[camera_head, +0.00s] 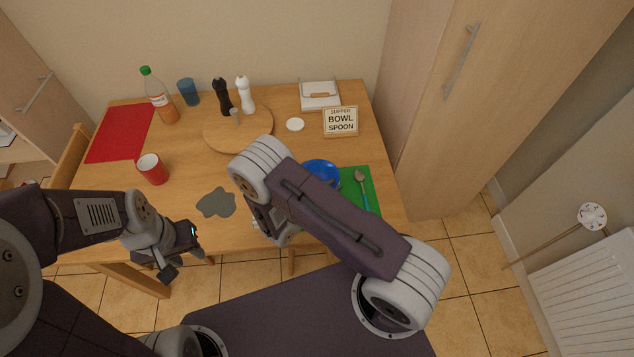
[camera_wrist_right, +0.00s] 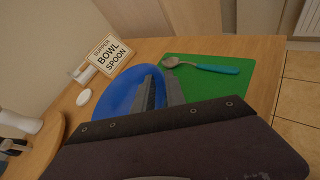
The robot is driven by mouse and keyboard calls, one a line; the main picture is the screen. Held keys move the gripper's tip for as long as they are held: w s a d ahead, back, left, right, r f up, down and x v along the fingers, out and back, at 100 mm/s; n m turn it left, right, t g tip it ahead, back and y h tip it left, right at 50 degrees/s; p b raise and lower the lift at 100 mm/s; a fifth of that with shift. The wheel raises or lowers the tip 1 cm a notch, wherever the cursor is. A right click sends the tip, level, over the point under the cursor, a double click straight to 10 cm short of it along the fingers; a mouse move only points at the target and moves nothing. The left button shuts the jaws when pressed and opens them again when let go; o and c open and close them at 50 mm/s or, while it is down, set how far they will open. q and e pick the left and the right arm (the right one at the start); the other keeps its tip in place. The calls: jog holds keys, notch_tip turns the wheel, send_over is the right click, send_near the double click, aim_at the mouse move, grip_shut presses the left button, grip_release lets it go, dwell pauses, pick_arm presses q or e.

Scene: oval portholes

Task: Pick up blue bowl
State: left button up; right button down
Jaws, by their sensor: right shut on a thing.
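The blue bowl (camera_head: 322,171) is at the right of the wooden table, by the left edge of the green mat (camera_head: 352,182); my right arm partly covers it. In the right wrist view the blue bowl (camera_wrist_right: 120,92) lies between and behind the fingers of my right gripper (camera_wrist_right: 160,92), which is shut on its near rim. In the head view the right fingertips are hidden by the arm. My left gripper (camera_head: 181,252) hangs empty by the table's front edge, its fingers apart.
A spoon (camera_head: 361,180) with a teal handle lies on the mat. A sign (camera_head: 341,121) stands behind the bowl. A red cup (camera_head: 152,169), a round wooden board (camera_head: 230,134) with shakers, a bottle (camera_head: 160,98) and a grey patch (camera_head: 216,202) are further left.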

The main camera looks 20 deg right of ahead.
jog(key=r, duration=0.4)
jog(key=shift+s+d+r, duration=0.15)
jog(key=shift+s+r, duration=0.05)
jog(key=s+d+r+p, duration=0.5)
jog(key=s+r+p, duration=0.1)
jog(key=s, duration=0.3)
jog(key=shift+s+d+r, duration=0.25)
jog(key=shift+d+r, duration=0.05)
jog(key=shift+d, duration=0.1)
